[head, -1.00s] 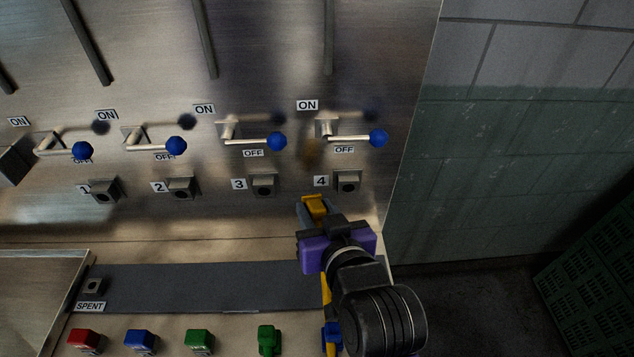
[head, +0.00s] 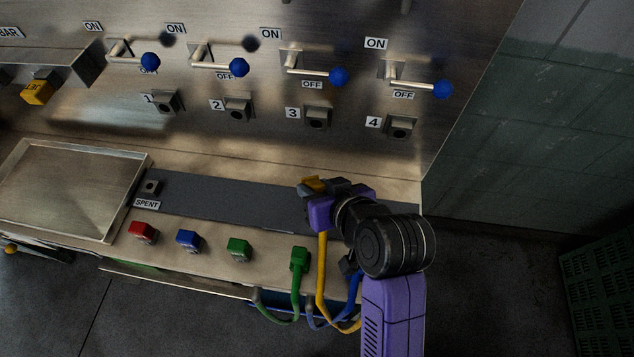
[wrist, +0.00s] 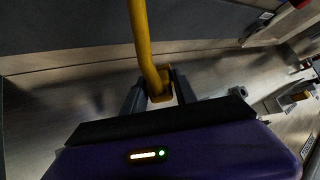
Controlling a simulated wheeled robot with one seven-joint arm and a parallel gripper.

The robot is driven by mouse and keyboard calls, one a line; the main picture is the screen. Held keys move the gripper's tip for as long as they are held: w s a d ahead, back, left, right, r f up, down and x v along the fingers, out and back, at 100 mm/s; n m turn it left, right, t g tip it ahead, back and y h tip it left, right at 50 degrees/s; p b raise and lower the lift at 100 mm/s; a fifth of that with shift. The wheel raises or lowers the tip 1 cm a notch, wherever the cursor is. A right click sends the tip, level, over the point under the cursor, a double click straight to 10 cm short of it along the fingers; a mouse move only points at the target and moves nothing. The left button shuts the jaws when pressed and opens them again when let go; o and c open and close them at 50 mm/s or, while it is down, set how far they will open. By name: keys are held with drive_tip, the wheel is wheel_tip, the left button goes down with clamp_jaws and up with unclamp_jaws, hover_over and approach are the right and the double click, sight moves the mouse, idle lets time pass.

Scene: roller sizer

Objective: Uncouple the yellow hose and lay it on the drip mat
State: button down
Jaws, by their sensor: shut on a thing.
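The yellow hose (head: 322,265) hangs from my gripper (head: 314,187). Its yellow end fitting (head: 311,183) is between the jaws, which are shut on it. In the wrist view, the hose (wrist: 142,35) runs upward from the fitting (wrist: 160,90) between the two fingers. The dark grey drip mat (head: 230,199) is a long strip on the bench. My gripper is over or by its right part; I cannot tell the height above it. Port 4 (head: 400,127) on the steel panel is empty, with a dark hole, up and right of my gripper.
Levers with blue knobs (head: 443,88) stick out above the ports. A SPENT socket (head: 151,187) stands at the mat's left end, beside a metal tray (head: 70,190). Red (head: 142,232), blue (head: 188,241) and green (head: 238,249) blocks line the front edge. A green hose (head: 298,285) hangs near the yellow one.

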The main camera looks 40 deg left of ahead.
drive_tip(key=shift+f+b, duration=3.3)
drive_tip(key=shift+f, duration=0.15)
drive_tip(key=c, duration=0.9)
unclamp_jaws()
drive_tip(key=v, duration=0.7)
drive_tip(key=shift+d+r+b, duration=0.25)
drive_tip(key=shift+d+b, duration=0.1)
